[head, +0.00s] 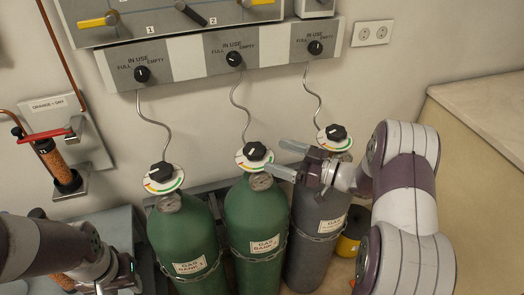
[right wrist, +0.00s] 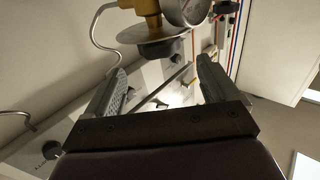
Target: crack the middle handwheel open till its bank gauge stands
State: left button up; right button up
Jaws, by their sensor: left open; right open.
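The middle handwheel (head: 255,151) is a black knob over a white, coloured-edged dial disc. It tops the middle green cylinder (head: 262,222), labelled gas bank 2. Its small round gauge (head: 262,182) sits just below; I cannot read it. My right gripper (head: 280,158) is open, its fingers pointing left toward this handwheel, with nothing visibly held. In the right wrist view a dark knob with a disc and brass fitting (right wrist: 150,8) shows beyond the open fingers (right wrist: 160,88); a round gauge (right wrist: 188,8) is beside it. My left gripper (head: 104,280) is at the lower left, fingertips mostly out of frame.
The left handwheel (head: 161,171) tops another green cylinder (head: 185,240). The right handwheel (head: 336,131) tops a grey cylinder (head: 305,235), close by my right gripper. Thin curled tubes rise to a wall panel (head: 185,62) with selector knobs. A pale counter (head: 478,115) stands at right.

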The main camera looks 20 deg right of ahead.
jog(key=v, duration=0.4)
jog(key=shift+s+d, duration=0.25)
jog(key=shift+d, duration=0.05)
jog(key=w+r+m+t+h+p, duration=0.1)
jog(key=w+r+m+h+p, duration=0.15)
jog(key=w+h, duration=0.4)
jog(key=s+a+m+g+h+p, duration=0.2)
jog(key=s+g, duration=0.3)
jog(key=s, duration=0.7)
jog(key=s+a+m+g+h+p, duration=0.2)
jog(key=s+a+m+g+h, duration=0.3)
jog(key=s, duration=0.7)
jog(key=shift+f+g+p, duration=0.35)
jog(key=shift+f+g, duration=0.05)
jog(key=shift+g, duration=0.3)
dwell(1.0)
